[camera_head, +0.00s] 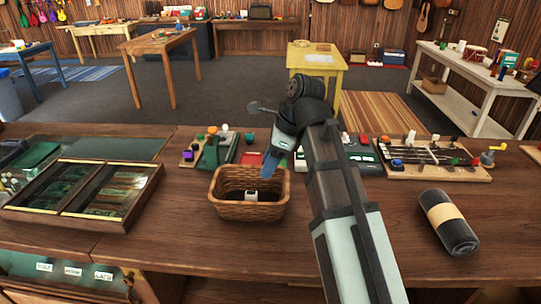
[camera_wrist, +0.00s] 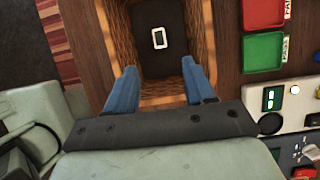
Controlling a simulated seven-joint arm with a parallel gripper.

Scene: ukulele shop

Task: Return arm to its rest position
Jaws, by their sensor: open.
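My arm reaches forward over the wooden counter in the head view. My gripper (camera_head: 270,163) hangs above the back right edge of a wicker basket (camera_head: 227,210). In the wrist view my gripper (camera_wrist: 160,75) has its two blue fingers spread apart with nothing between them. The basket (camera_wrist: 203,32) lies beyond and below the fingertips. A small white object with a dark face (camera_wrist: 159,38) lies on the basket's dark bottom, and it also shows in the head view (camera_head: 251,196).
A dark roll with a tan band (camera_head: 450,222) lies on the right of the counter (camera_head: 400,250). Boards with colored parts (camera_head: 435,158) stand along the back. A glass display case (camera_head: 85,192) is on the left. Red and green trays (camera_wrist: 263,50) lie beside the basket.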

